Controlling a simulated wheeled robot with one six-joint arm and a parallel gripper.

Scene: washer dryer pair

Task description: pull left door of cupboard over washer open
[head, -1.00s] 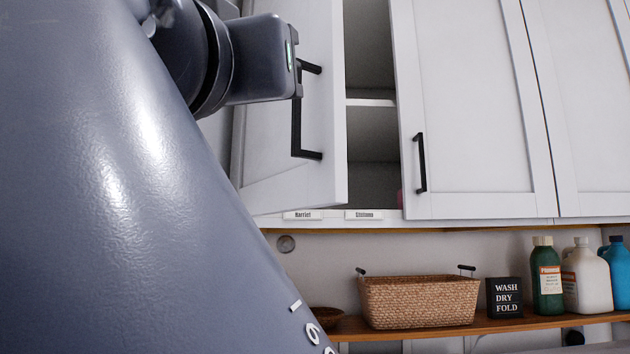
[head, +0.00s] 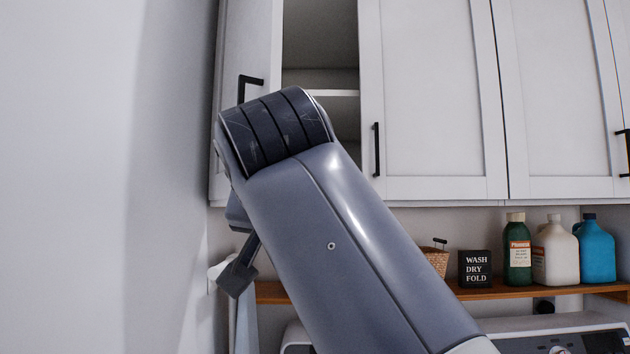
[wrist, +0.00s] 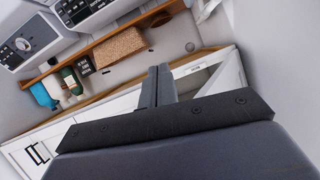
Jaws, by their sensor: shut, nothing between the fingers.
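The left door (head: 262,50) of the white cupboard stands partly open, hinged at the left. Its black handle (head: 248,88) shows just above my arm, which hides the door's lower part. Beside the door a dark interior with a pale shelf (head: 330,93) is visible. The door to its right (head: 430,90) is shut. My gripper (head: 237,280) hangs below the cupboard, left of my forearm and apart from the handle. In the wrist view its fingers (wrist: 157,82) are together and empty.
A wall (head: 90,170) stands close on the left. Under the cupboard, a wooden shelf (head: 490,292) holds a basket (head: 436,260), a black sign (head: 475,268) and several bottles, including a green one (head: 517,250). A washer top (head: 545,338) shows below.

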